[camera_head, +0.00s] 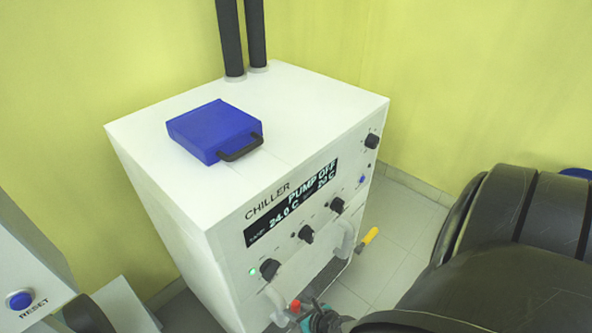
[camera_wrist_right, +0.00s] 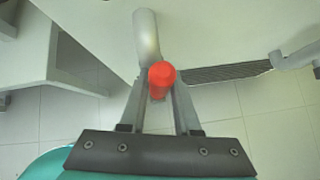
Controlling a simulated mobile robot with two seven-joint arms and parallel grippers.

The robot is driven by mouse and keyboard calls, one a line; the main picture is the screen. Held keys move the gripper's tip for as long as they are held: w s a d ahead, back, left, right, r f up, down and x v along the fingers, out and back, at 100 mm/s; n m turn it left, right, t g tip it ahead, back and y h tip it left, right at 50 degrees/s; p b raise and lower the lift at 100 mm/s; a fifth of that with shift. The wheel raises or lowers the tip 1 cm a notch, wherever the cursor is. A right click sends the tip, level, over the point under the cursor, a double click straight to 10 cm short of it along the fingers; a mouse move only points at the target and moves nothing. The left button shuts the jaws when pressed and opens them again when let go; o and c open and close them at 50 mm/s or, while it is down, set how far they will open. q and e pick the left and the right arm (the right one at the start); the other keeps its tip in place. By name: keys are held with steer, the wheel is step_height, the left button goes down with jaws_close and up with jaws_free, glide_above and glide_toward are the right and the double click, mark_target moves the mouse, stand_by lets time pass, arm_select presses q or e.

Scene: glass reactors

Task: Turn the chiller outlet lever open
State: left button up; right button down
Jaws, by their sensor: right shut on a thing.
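The white chiller (camera_head: 165,190) stands in the middle of the head view, its display reading PUMP OFF. Two grey pipe stubs leave its lower front. The left stub carries a red lever (camera_head: 295,305); the right one has a yellow lever (camera_head: 368,236). No label shows which is the outlet. My right gripper (camera_head: 304,312) is at the red lever, partly hidden by my arm. In the right wrist view its two fingers (camera_wrist_right: 160,100) are shut around the red lever (camera_wrist_right: 162,76), below the grey pipe (camera_wrist_right: 147,38). My left gripper is not in view.
A blue box with a dark handle (camera_head: 213,130) lies on the chiller top, near two black hoses (camera_head: 243,40). Knobs (camera_head: 305,234) line the chiller front. A panel with a blue RESET button (camera_head: 19,300) is at lower left. Tiled floor (camera_head: 398,225) shows right of the chiller.

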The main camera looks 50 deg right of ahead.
mark_target(295, 305)
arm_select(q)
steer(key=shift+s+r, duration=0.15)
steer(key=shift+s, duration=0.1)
arm_select(e)
steer(key=shift+a, duration=0.15)
steer(key=c, duration=0.6)
jaws_free()
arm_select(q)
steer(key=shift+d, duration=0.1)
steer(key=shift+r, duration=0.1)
arm_select(e)
steer(key=shift+r, duration=0.1)
steer(key=shift+r+p, duration=0.45)
steer(key=shift+p, duration=0.25)
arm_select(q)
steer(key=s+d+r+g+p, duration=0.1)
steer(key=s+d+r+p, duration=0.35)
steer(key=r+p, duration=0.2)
arm_select(e)
step_height(295, 305, up, 6)
steer(key=shift+r, duration=0.25)
arm_select(q)
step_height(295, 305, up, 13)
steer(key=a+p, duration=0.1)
steer(key=p, duration=1.1)
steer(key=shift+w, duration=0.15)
arm_select(e)
step_height(295, 305, up, 12)
steer(key=shift+r, duration=0.2)
